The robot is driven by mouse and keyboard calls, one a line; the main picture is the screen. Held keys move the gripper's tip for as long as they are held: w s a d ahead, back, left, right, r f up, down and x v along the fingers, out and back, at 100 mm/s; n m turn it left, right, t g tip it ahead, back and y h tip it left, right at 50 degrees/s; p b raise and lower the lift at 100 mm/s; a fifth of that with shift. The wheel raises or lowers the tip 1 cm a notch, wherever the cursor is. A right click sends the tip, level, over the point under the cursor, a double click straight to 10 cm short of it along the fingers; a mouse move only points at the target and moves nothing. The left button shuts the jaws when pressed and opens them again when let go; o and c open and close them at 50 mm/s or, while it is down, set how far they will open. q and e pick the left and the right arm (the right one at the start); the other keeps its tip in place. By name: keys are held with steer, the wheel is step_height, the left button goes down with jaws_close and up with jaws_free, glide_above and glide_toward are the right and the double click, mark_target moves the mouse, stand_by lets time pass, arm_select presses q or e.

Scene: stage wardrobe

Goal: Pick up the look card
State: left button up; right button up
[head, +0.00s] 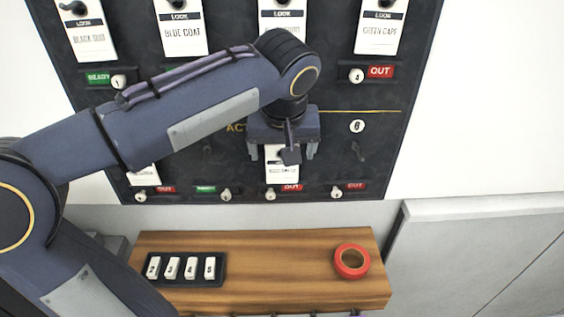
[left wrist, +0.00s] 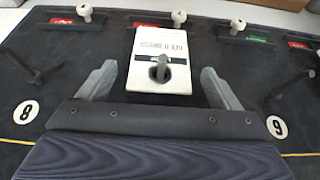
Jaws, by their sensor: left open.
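Several white look cards hang on the dark board. The one at my left gripper is a white card (head: 282,172) in the lower row; in the left wrist view this card (left wrist: 148,76) hangs on a dark hook, its print upside down. My left gripper (head: 282,153) is open in front of the board, one finger on each side of the card. In the left wrist view the gripper (left wrist: 158,78) shows gaps between the card and both fingers. The arm and wrist hide part of the board. My right gripper is not in view.
Upper cards include black suit (head: 90,40), blue coat (head: 184,38) and green cape (head: 379,34). Empty hooks (left wrist: 296,82) flank the card. Below, a wooden shelf (head: 290,255) holds a black tray (head: 221,278) of numbered tags and red tape (head: 340,265).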

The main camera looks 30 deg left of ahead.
arm_select(q)
steer(key=shift+x, duration=1.15)
steer(key=c, duration=1)
steer(key=shift+r, duration=0.15)
steer(key=shift+c, duration=0.2)
steer(key=shift+r+p, duration=0.25)
steer(key=shift+p, duration=0.1)
steer(key=s+d, duration=0.8)
steer(key=s, duration=0.5)
steer(key=s+d+b, duration=0.1)
steer(key=s+d, duration=0.7)
steer(key=s, duration=0.6)
steer(key=shift+d, duration=0.4)
